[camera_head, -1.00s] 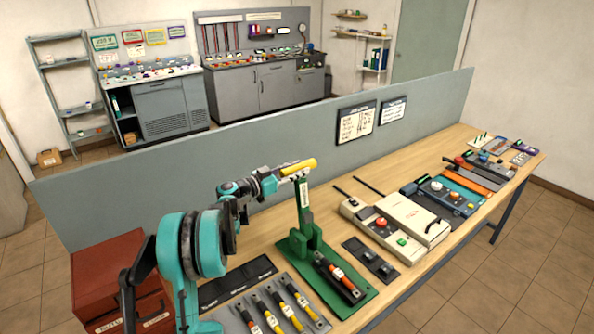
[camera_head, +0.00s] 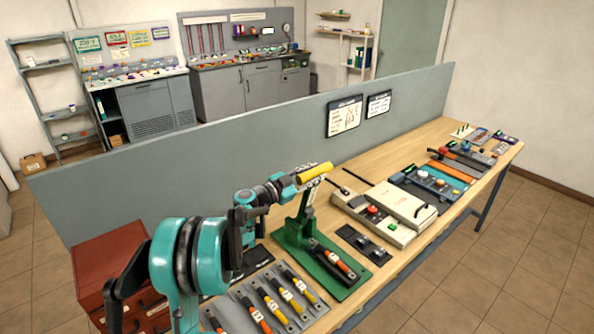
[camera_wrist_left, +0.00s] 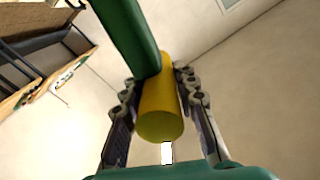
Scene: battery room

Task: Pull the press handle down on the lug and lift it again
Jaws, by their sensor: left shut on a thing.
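The green press (camera_head: 292,236) stands on the bench, on its green base plate (camera_head: 349,286). Its yellow handle (camera_head: 314,173) sticks up at the top of the press. My left gripper (camera_head: 301,176) is shut around the yellow handle. In the left wrist view the yellow handle (camera_wrist_left: 160,112) lies between the two fingers (camera_wrist_left: 158,100), with the green lever (camera_wrist_left: 130,38) behind it. A dark tool with an orange band (camera_head: 331,261) lies on the base plate. I cannot make out the lug under the press. My right gripper is not in view.
A grey tray of banded tools (camera_head: 240,298) lies left of the press, and a red cabinet (camera_head: 97,262) stands further left. A beige device (camera_head: 397,208) is to the right. A grey partition (camera_head: 245,160) runs behind the bench.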

